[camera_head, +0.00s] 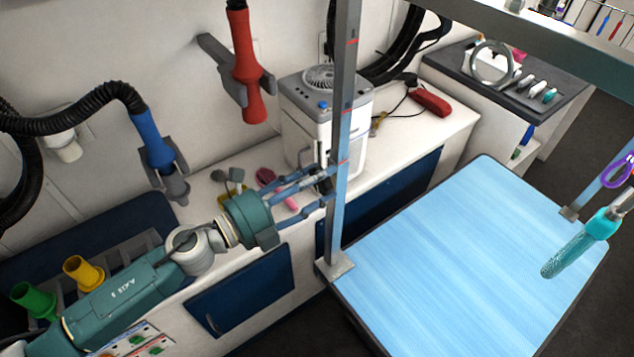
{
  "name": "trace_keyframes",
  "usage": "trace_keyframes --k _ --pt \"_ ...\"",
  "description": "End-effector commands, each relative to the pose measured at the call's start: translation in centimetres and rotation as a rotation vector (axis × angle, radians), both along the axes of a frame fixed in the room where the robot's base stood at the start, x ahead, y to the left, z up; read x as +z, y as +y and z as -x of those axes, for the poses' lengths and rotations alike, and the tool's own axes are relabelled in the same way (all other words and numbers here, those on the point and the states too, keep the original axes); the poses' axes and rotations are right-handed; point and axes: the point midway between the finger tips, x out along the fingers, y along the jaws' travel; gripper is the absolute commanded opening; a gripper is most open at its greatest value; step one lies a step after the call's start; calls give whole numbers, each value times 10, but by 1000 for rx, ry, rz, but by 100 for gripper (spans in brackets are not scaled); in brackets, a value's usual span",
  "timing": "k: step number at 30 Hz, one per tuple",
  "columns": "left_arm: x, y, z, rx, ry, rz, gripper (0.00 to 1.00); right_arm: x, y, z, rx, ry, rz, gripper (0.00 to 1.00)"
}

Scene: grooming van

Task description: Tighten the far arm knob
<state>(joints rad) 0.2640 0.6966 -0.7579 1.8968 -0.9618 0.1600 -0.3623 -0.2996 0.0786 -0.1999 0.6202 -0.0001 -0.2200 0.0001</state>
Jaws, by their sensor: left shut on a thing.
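The grooming arm has a grey upright post (344,130) with red marks, clamped at the far left corner of the blue table (455,255). My left gripper (326,184) reaches in from the left with its blue-grey fingers at the post, about halfway up. It is shut on a small dark knob (324,184) at the post's left side. The fingers partly hide the knob, so its angle and tightness cannot be told. My right gripper is not in view.
A white machine (320,110) stands on the counter close behind the post. A blue hose nozzle (150,140) and a red dryer (247,75) hang on the wall. A teal brush-like tool (570,254) is at the right. The tabletop is clear.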

Motion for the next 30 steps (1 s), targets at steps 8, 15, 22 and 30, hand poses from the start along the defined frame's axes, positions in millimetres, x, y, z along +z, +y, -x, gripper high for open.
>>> trace_keyframes --k 8,15,22,30 --pt "-2 -1 2 -4 -167 -122 23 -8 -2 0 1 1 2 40" --pt "-3 -1 2 -5 -254 -188 23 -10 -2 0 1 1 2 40" --pt "-4 -1 2 -5 -287 -214 23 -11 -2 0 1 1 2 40" --pt "-4 -1 2 -6 -291 -218 23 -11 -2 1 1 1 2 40"
